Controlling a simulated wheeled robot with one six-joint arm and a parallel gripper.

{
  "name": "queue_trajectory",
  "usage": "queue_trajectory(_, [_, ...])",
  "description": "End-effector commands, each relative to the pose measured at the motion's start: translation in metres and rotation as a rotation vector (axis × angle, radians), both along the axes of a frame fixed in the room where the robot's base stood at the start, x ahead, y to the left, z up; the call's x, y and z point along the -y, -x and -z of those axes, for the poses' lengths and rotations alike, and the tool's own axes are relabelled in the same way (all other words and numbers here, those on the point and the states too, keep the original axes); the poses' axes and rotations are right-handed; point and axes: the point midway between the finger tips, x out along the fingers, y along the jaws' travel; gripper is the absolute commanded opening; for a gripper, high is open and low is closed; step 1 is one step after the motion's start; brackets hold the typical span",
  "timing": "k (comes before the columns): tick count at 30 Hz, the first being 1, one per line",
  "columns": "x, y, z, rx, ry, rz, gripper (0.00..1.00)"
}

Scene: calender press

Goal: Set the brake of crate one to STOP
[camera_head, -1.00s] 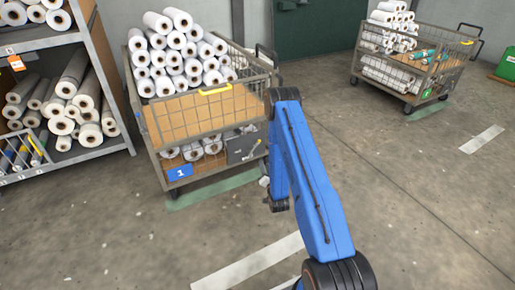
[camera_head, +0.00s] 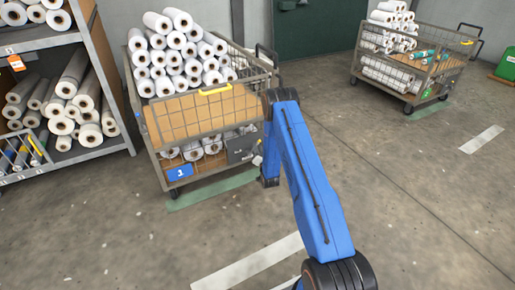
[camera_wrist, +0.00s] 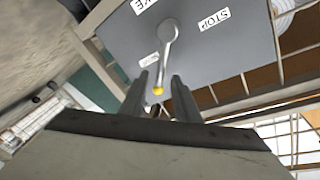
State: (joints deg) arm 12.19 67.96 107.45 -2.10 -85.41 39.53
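Crate one (camera_head: 163,127) is a wire-sided trolley of white rolls with a blue "1" plate (camera_head: 179,172) low on its front. Its grey brake plate (camera_head: 240,149) is at the lower right corner. In the wrist view the brake plate (camera_wrist: 225,55) carries a lever (camera_wrist: 164,55) with a yellow tip (camera_wrist: 158,91). A STOP label (camera_wrist: 214,19) is right of the lever, away from it. Another label (camera_wrist: 149,60), too small to read, is beside the lever. My gripper (camera_wrist: 160,92) is open, its fingers on either side of the lever's tip; contact cannot be told.
A shelf of rolls (camera_head: 82,50) stands left of the crate. A second crate (camera_head: 415,65) with a green plate is at the back right. The grey floor (camera_head: 400,190) between and in front is clear. A dark push handle (camera_head: 267,54) rises at crate one's right end.

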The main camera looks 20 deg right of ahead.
Motion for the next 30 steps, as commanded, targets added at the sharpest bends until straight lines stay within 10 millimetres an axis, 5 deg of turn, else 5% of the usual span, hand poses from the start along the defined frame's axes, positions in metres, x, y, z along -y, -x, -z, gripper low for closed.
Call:
queue_trajectory(16, [0.004,-0.02,0.0,0.0,0.0,0.0,0.29])
queue_trajectory(20, [0.004,-0.02,0.0,0.0,0.0,0.0,0.0])
queue_trajectory(30, [0.004,-0.025,-0.001,0.001,0.015,0.0,0.0])
